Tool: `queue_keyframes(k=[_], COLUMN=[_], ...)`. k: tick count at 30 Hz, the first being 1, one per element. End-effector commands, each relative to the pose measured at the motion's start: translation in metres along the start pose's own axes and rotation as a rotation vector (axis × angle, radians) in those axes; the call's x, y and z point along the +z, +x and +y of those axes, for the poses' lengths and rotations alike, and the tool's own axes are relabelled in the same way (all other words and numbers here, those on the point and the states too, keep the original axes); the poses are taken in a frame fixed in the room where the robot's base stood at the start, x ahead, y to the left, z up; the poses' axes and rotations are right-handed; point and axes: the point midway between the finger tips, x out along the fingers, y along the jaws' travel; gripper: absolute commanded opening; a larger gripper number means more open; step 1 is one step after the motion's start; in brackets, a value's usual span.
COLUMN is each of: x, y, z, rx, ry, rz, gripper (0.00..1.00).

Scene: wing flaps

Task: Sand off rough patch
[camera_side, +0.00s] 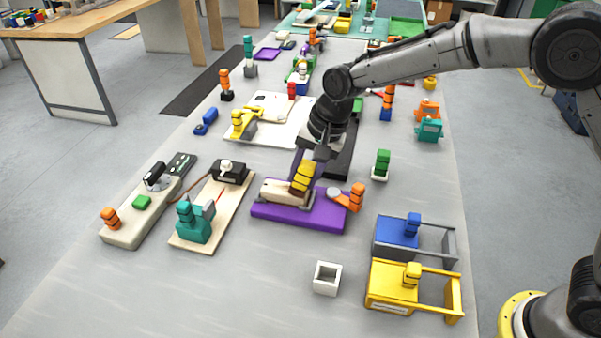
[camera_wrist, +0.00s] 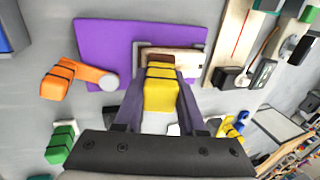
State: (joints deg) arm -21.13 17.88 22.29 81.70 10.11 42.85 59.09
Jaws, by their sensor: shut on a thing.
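My gripper (camera_side: 318,160) is shut on a yellow banded handle (camera_side: 302,178), which tilts over the purple board. In the wrist view the yellow handle (camera_wrist: 161,92) sits between my two fingers (camera_wrist: 158,108). Its far end reaches a wooden block (camera_side: 272,192) on the purple board (camera_side: 320,219); I cannot tell whether they touch. The block (camera_wrist: 190,57) lies within a grey bracket (camera_wrist: 205,48). A rough patch cannot be made out; the handle covers part of the block. An orange-handled tool with a grey round end (camera_side: 350,196) lies at the board's right edge.
A teal-handled piece on a wooden board (camera_side: 195,222) stands to the left. A blue-handled frame (camera_side: 398,232) and a yellow frame (camera_side: 390,285) stand at the right front. A white open box (camera_side: 327,278) and a green block (camera_side: 382,162) are nearby.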

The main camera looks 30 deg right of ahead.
Motion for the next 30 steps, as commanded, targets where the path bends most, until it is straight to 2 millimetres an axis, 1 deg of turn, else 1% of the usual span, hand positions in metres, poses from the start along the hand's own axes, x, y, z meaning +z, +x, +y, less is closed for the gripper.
queue_keyframes(k=[10,14,19,30], x=[0.0,0.0,0.0,0.0], y=[0.006,0.007,0.006,0.0], z=[-0.018,-0.023,-0.019,0.0], rx=[-0.001,-0.001,-0.001,-0.002], ry=[-0.002,-0.001,0.0,0.001], rz=[0.0,0.001,0.001,0.001], gripper=[0.0,0.0,0.0,0.0])
